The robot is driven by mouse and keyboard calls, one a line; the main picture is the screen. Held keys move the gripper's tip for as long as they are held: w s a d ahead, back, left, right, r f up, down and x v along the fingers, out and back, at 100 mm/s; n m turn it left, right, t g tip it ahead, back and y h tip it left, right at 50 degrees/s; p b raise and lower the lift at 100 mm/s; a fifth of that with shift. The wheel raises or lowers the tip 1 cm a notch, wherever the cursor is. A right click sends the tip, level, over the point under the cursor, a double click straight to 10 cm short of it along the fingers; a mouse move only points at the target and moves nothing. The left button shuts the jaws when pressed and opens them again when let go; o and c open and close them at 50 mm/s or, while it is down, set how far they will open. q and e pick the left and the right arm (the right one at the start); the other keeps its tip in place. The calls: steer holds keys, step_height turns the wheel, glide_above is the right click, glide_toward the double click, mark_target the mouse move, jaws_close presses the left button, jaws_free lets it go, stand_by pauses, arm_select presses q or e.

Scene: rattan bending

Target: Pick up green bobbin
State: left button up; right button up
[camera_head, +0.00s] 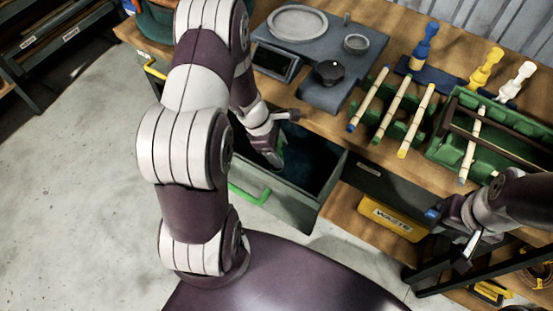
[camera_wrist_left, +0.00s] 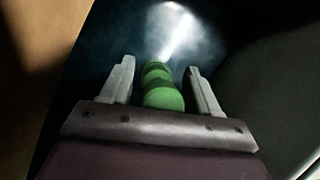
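The green bobbin (camera_wrist_left: 163,92) shows in the left wrist view, inside the dark drawer (camera_head: 325,170). My left gripper (camera_wrist_left: 163,85) is open, with one finger on each side of the bobbin and a gap visible on both sides. In the head view my left gripper (camera_head: 277,162) reaches down into the open drawer, and the green bobbin cannot be made out there. My right gripper (camera_head: 466,252) is at the lower right, in front of the workbench, and its finger opening is unclear.
Blue (camera_head: 425,45), yellow (camera_head: 486,67) and white (camera_head: 516,82) bobbins stand on the workbench. Sticks (camera_head: 391,110) lie across a green rack, beside a green crate (camera_head: 504,152). A grey scale (camera_head: 330,45) is behind the drawer. A yellow waste bin (camera_head: 393,217) is below.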

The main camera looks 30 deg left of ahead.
arm_select(q)
jaws_close()
